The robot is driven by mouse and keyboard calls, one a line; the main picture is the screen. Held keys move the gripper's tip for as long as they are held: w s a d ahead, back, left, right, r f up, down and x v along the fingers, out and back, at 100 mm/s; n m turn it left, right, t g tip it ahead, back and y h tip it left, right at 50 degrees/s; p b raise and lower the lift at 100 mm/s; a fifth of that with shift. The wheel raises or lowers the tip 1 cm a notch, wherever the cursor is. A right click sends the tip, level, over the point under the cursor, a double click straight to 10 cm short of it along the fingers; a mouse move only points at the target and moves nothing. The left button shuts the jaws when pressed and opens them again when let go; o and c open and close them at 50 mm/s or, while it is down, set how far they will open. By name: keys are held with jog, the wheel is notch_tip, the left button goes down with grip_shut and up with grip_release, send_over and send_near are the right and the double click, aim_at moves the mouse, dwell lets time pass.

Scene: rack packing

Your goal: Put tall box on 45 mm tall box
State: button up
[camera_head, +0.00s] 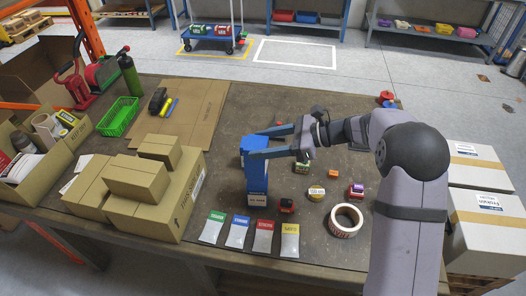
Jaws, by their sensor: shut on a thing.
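A tall blue box (257,178) stands upright near the middle of the table, with a white label low on its front. My gripper (251,144) reaches in from the right, its two fingers on either side of the box's upper part, shut on it. I cannot tell whether this blue column is one box or one box on top of another, or whether its foot touches the table. No separate 45 mm tall box can be made out.
Brown cartons (143,185) are stacked to the left. Several coloured packets (238,231) lie in front. A tape roll (346,220) and small items, including a yellow tin (316,193), lie to the right. A flat cardboard sheet (186,108) lies behind left.

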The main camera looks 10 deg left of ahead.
jog(key=shift+f+p, duration=0.75)
jog(key=shift+f, duration=1.05)
jog(key=shift+f+b, duration=0.25)
jog(key=shift+b, duration=0.1)
jog(key=o, duration=1.7)
jog(key=shift+r, duration=0.15)
jog(key=shift+r+p, duration=0.2)
jog(key=shift+p, duration=0.3)
jog(key=b+v, duration=0.6)
jog(key=v, duration=0.6)
jog(key=shift+d+f, duration=0.1)
jog(key=shift+f, duration=0.1)
